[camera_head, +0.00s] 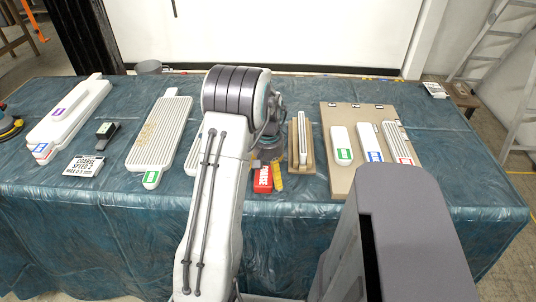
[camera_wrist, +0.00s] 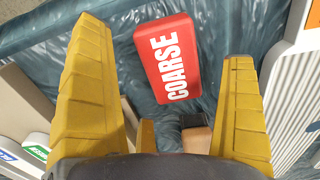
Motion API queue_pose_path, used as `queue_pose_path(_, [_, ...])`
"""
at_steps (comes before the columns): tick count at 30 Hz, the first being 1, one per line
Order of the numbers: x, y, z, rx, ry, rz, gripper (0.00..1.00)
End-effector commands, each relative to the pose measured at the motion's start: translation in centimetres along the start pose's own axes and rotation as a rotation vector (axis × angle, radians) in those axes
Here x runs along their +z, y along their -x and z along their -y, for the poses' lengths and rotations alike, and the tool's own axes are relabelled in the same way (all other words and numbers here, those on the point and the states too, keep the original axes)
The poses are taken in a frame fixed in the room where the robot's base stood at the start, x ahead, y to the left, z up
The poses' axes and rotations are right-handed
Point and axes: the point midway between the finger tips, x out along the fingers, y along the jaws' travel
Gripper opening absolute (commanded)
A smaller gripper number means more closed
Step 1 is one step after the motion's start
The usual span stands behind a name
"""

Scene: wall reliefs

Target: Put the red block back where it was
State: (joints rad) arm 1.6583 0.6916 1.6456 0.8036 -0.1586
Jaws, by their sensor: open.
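The red block (camera_head: 263,181), with COARSE in white letters, lies on the teal-covered table near its front edge. In the wrist view the red block (camera_wrist: 165,58) lies flat beyond and between my fingers, apart from them. My gripper (camera_head: 268,171) is over the table beside the block in the head view. In the wrist view my gripper (camera_wrist: 165,45) has its yellow fingers spread wide with nothing held. My arm hides part of the table behind it.
A ribbed piece stands in a wooden holder (camera_head: 306,158) right of the block. A tan board (camera_head: 345,110) holds several pale pieces. Left are a ribbed panel (camera_head: 160,130), a white relief (camera_head: 72,112), a dark small object (camera_head: 107,131) and a text card (camera_head: 84,166). The cloth (camera_head: 225,200) is bare in front.

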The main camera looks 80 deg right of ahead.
Motion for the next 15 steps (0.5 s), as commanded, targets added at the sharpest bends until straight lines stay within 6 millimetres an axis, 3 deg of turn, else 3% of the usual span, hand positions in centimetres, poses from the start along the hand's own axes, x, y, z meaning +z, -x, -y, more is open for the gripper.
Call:
queue_pose_path(9, [-0.1, 5.3, -0.1, 0.001, 0.000, -0.005, 1.00])
queue_pose_path(15, [-0.1, 7.6, -0.1, 0.001, 0.000, -0.003, 1.00])
